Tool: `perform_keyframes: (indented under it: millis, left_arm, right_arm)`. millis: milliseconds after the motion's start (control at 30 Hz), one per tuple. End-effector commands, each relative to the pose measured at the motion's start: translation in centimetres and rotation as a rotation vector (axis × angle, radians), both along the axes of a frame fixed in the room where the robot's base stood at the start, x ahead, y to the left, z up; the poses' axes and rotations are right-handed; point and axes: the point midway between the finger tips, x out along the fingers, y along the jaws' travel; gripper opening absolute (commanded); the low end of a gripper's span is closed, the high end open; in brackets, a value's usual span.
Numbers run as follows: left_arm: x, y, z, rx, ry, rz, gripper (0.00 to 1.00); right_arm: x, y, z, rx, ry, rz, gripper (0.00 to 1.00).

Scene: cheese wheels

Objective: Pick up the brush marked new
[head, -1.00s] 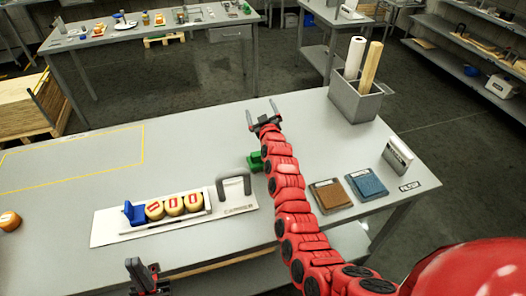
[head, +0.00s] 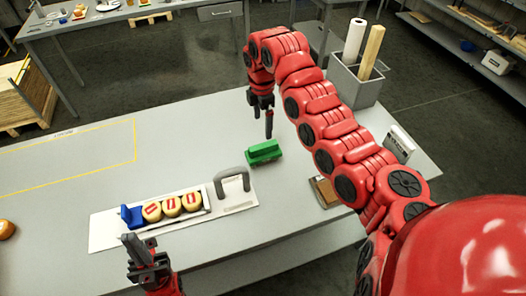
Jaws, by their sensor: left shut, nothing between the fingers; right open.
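A green brush (head: 263,152) lies on the table right of the grey handle. No marking on it can be read. My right gripper (head: 262,118) hangs just behind and above the green brush, pointing down, open, and apart from it as far as I can see. My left gripper (head: 140,245) is shut and empty near the table's front edge, in front of the white carrier board (head: 104,232).
The board holds a blue block (head: 132,216), several cheese wheels (head: 172,206) and a grey handle (head: 232,178). A grey bin (head: 355,82) with rolls stands back right. A brown pad (head: 322,190) is partly hidden by my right arm. The yellow-outlined area (head: 135,140) is clear.

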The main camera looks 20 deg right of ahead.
Motion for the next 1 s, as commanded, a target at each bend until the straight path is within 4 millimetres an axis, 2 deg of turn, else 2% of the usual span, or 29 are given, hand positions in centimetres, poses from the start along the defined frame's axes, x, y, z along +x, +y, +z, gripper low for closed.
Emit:
perform_keyframes:
  millis: [167,300,433,633,733,867,1000]
  left_arm:
    - [0.0,0.0,0.6,0.0,0.0,0.0,0.0]
    - [0.0,0.0,2.5,0.0,0.0,0.0,0.0]
    - [0.0,0.0,3.4,0.0,0.0,0.0,0.0]
    - [0.0,0.0,4.0,0.0,0.0,0.0,0.0]
    - [0.0,0.0,5.1,0.0,0.0,0.0,0.0]
    - [0.0,0.0,6.5,0.0,0.0,0.0,0.0]
    - [0.0,0.0,6.4,0.0,0.0,0.0,0.0]
  right_arm:
    - [0.0,0.3,-2.7,0.008,0.002,0.0,1.0]
    - [-0.1,0.2,-5.5,0.006,0.004,-0.001,1.0]
    - [0.0,0.1,-8.0,0.001,0.001,-0.001,1.0]
    - [0.1,0.1,-9.7,0.002,-0.004,-0.001,1.0]
    - [0.0,-0.1,-10.6,0.002,0.0,-0.001,1.0]
    - [-0.1,-0.2,-12.5,0.002,0.001,0.001,1.0]
    - [0.0,-0.2,-14.4,0.001,0.0,0.0,1.0]
